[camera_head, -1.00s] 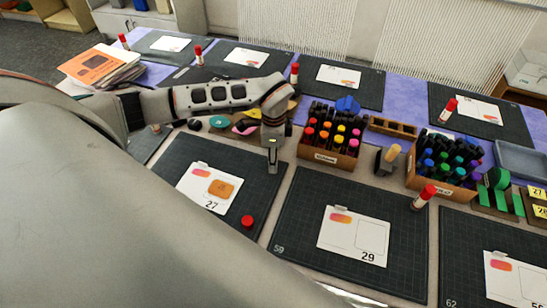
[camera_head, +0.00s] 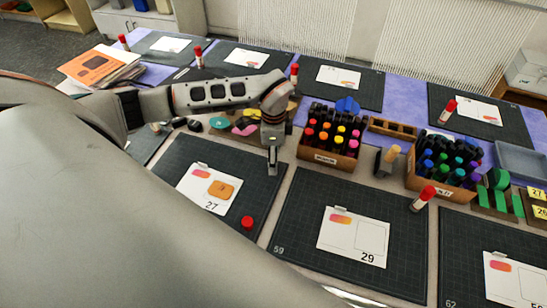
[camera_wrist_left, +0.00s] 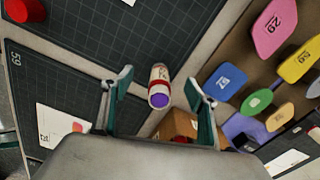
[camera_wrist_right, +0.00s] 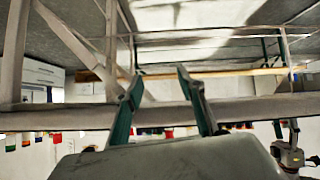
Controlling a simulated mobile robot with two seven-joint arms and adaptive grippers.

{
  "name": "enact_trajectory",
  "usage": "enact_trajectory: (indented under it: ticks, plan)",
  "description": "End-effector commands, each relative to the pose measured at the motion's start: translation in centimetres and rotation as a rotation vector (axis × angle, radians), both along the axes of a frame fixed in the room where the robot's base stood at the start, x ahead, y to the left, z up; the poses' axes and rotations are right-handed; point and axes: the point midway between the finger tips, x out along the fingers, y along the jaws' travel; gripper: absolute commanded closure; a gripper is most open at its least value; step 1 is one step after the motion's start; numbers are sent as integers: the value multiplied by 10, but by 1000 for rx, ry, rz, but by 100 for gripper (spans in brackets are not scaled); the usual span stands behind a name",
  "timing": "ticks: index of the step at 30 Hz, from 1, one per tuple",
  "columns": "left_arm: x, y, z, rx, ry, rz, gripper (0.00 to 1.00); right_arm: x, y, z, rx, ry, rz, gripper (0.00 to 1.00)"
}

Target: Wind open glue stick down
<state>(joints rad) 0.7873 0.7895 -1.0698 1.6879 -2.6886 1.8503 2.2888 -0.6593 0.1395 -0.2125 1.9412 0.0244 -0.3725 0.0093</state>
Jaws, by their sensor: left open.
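The open glue stick (camera_wrist_left: 159,88) shows in the left wrist view, with a white and red body and a purple end facing the camera. My left gripper (camera_wrist_left: 159,79) is open, with one finger on each side of it and visible gaps between. In the head view my left gripper (camera_head: 272,168) points down near the corner of the mat with card 27; I cannot make out the glue stick there. A loose red cap (camera_head: 247,222) lies on that mat (camera_head: 262,190). My right gripper (camera_wrist_right: 160,82) is open and empty, away from the tables.
A marker box (camera_head: 325,157) stands just right of my left gripper, with a wooden-handled tool (camera_head: 388,158) beyond it. Colored tags (camera_head: 235,126) lie behind the gripper. A capped glue stick (camera_head: 423,198) stands on the mat with card 29 (camera_head: 354,238).

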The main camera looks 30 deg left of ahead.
Motion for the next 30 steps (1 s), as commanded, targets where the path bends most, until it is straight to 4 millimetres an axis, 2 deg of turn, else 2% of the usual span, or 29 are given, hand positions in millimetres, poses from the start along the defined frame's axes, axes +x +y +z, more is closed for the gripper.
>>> enact_trajectory:
  ticks: [30]
  plan:
    - [0, 0, 55, 1, 1, 1, 42, 1, 0, 5, -1, -3, 1, 60]
